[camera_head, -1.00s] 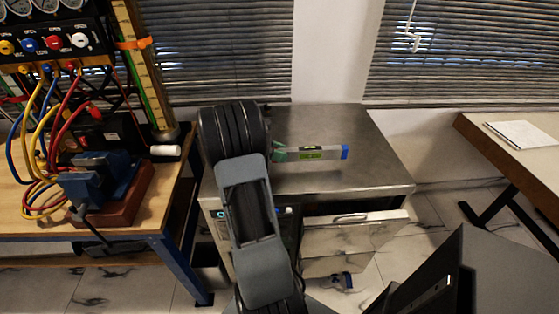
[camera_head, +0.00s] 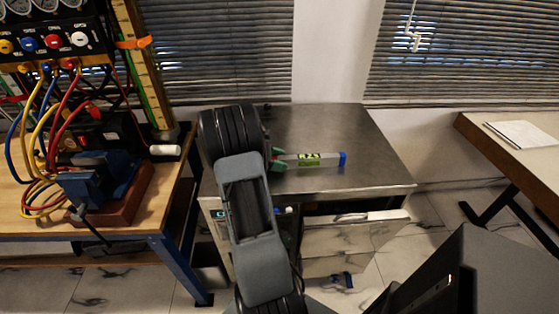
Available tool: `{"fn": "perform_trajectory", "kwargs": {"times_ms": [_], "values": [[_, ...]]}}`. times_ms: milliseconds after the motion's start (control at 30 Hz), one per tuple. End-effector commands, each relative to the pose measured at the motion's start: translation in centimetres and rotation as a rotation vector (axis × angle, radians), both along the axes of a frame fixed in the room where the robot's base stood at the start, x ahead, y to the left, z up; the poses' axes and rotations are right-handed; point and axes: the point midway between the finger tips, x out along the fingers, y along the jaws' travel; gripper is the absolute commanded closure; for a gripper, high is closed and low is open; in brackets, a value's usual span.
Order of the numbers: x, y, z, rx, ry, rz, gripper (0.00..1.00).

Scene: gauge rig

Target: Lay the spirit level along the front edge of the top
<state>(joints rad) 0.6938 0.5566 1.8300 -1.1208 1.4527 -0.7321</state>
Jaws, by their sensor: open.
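The spirit level (camera_head: 325,159) is a grey bar with a blue end cap on the right and a yellow-green label. It lies on the metal top (camera_head: 365,140), roughly parallel to the front edge (camera_head: 350,191) and some way back from it. My gripper (camera_head: 279,160) is at the level's left end, with green fingertips showing. It is open; whether a finger touches the level I cannot tell. My arm hides the left part of the top and may cover the level's left end.
The metal cabinet has drawers (camera_head: 350,237) below its top. At left stands a wooden bench (camera_head: 35,205) with a blue vise (camera_head: 100,178), hoses and a gauge panel (camera_head: 50,42). At right is a table with papers (camera_head: 525,133). The right part of the metal top is clear.

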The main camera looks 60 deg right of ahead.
Motion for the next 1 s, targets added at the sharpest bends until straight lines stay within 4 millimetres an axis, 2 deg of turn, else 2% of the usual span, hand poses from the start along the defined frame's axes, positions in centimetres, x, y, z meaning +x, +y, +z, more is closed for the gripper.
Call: {"fn": "perform_trajectory", "kwargs": {"times_ms": [267,700,1000], "values": [[0.2,0.1,0.5,-0.001,-0.001,0.001,0.48],[6.2,4.4,3.4,-0.001,-0.002,0.004,0.48],[8.7,6.2,4.8,0.000,0.000,0.001,0.48]]}}
